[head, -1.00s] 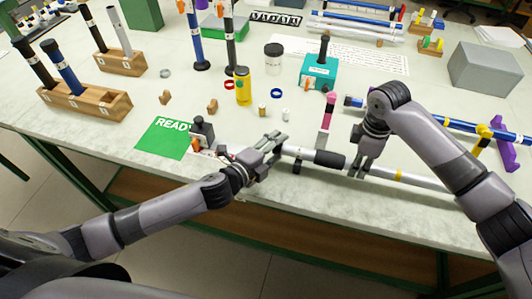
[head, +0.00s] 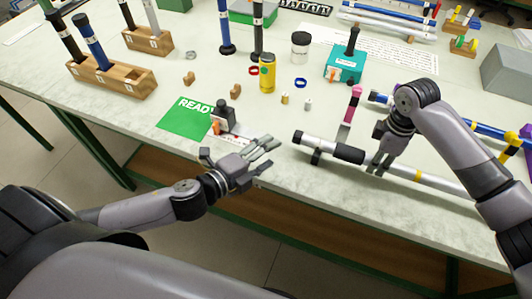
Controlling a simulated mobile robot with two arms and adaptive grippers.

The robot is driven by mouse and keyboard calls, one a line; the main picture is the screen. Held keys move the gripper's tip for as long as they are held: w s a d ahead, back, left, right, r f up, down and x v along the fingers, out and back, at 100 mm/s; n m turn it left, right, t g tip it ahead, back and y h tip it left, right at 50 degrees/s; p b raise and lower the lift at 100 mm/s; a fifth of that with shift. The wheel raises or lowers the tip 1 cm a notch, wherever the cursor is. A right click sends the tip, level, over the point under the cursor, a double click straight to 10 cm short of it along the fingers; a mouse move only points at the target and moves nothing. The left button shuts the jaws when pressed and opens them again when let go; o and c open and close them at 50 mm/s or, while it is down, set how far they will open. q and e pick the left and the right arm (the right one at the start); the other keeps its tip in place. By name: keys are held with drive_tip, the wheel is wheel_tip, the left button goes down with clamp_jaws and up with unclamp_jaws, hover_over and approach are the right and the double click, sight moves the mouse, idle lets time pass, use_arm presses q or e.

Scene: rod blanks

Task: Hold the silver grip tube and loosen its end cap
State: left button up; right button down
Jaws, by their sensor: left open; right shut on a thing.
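The silver grip tube (head: 430,178) lies along the front right of the table, with a black grip sleeve (head: 347,153) and a yellow band. Its left end carries a black end cap (head: 298,137), which looks seated on the tube. My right gripper (head: 380,167) is shut on the tube just right of the black sleeve. My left gripper (head: 268,157) is open and empty, left of the end cap and apart from it, near the table's front edge.
A small black-topped device (head: 224,115) stands by the green READY mat (head: 186,118), close behind my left gripper. A pink-topped post (head: 350,105) stands behind the tube. A yellow can (head: 267,73) and small rings stand farther back. A wooden rack (head: 112,82) holds tubes at left.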

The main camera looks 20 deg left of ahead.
use_arm(q)
drive_tip(key=shift+f, duration=0.1)
use_arm(e)
drive_tip(key=shift+f, duration=0.6)
drive_tip(key=c, duration=1.2)
unclamp_jaws()
drive_tip(key=shift+r, duration=0.1)
